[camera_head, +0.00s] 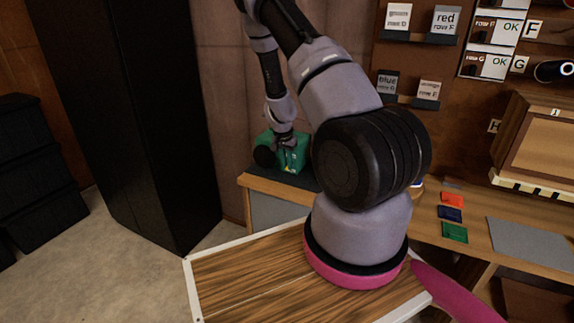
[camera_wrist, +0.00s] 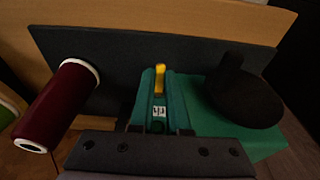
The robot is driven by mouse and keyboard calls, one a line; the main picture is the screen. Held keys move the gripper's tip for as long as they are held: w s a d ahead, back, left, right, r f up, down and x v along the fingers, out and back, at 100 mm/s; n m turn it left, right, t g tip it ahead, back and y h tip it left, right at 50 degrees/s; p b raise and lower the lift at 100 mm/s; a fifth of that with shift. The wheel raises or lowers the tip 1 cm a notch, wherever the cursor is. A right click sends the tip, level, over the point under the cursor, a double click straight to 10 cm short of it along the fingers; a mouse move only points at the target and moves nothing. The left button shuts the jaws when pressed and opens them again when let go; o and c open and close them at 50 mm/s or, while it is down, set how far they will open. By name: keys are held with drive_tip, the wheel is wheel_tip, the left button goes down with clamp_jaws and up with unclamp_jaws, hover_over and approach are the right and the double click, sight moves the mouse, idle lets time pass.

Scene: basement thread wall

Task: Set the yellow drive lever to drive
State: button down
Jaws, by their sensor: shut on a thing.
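The yellow drive lever (camera_wrist: 160,78) stands up in the middle of the wrist view. It rises from a green housing (camera_wrist: 250,142) with a small white label (camera_wrist: 158,113) on it. My gripper (camera_wrist: 160,83) is shut on the lever, with one jaw on each side. In the head view the green housing (camera_head: 295,158) sits at the left end of the bench, with my gripper (camera_head: 284,146) over it and the lever mostly hidden. The label is too small to read.
A black round part (camera_wrist: 242,98) sits at the right of the housing. Red, blue and green cards (camera_head: 454,232) and a grey mat (camera_head: 527,245) lie on the bench. A tall black cabinet (camera_head: 125,110) stands left.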

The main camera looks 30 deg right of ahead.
drive_tip(key=shift+w+d+r+g+y, duration=0.15)
drive_tip(key=shift+r+g+y, duration=0.1)
drive_tip(key=shift+g+y, duration=0.4)
drive_tip(key=shift+w+d+r+g+y, duration=0.1)
drive_tip(key=shift+d+r+g+y, duration=0.1)
drive_tip(key=shift+g+y, duration=0.4)
drive_tip(key=shift+y, duration=0.25)
drive_tip(key=c, duration=0.9)
unclamp_jaws()
drive_tip(key=shift+r, duration=0.1)
drive_tip(key=r, duration=0.7)
drive_tip(key=d+r, duration=0.1)
drive_tip(key=r, duration=0.2)
drive_tip(key=shift+w+r, duration=0.3)
drive_tip(key=shift+w, duration=0.05)
